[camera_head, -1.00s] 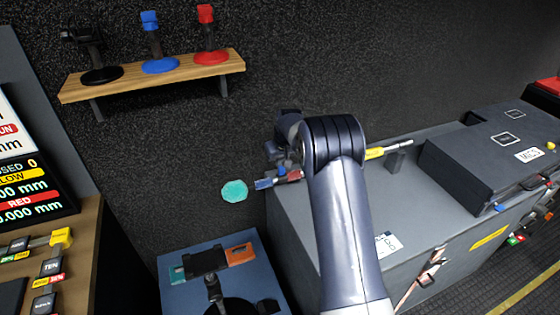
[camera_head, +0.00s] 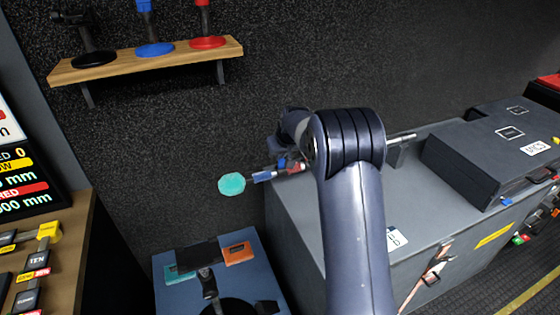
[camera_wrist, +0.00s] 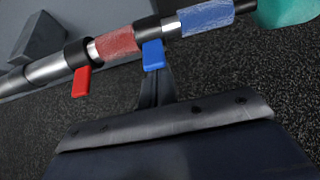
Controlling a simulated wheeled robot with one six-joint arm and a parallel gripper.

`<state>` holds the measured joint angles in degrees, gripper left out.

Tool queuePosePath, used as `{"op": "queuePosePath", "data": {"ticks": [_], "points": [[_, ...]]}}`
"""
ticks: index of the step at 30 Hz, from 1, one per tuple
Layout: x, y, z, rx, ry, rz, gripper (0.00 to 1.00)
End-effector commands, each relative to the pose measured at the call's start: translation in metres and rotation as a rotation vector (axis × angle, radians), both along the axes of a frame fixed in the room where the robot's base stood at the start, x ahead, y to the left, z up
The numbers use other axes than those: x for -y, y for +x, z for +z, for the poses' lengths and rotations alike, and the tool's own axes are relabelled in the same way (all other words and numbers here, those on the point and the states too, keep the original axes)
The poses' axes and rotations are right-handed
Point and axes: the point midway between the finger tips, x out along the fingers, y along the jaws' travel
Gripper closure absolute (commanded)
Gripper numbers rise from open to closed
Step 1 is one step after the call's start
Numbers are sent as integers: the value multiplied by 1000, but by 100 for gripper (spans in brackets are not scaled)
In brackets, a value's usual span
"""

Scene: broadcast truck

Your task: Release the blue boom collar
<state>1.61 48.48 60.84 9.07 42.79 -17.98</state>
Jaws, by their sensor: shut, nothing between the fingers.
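The boom pole runs slantwise across the top of the wrist view, with a red-wrapped section (camera_wrist: 115,45) and a blue-wrapped section (camera_wrist: 207,16). The blue collar's lever (camera_wrist: 153,55) hangs down from a black ring between these sections. A red lever (camera_wrist: 81,82) hangs from another ring to its left. My gripper (camera_wrist: 155,78) is shut and empty, its dark fingertips just below the blue lever; I cannot tell whether they touch. In the head view the blue section (camera_head: 263,176) and teal end (camera_head: 231,184) show left of my arm, which hides part of the pole.
A grey case (camera_head: 300,215) lies under the pole, with a black case (camera_head: 480,165) at its right. A wooden shelf (camera_head: 150,63) with black, blue and red stands is on the wall. A blue-topped stand (camera_head: 180,297) is below left.

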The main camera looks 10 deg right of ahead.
Motion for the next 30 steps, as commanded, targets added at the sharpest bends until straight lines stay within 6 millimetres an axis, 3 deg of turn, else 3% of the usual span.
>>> {"op": "queuePosePath", "data": {"ticks": [2,30], "points": [[1,-3,-9,34,7,-1,100],[6,-28,-17,401,79,-1,100]]}}
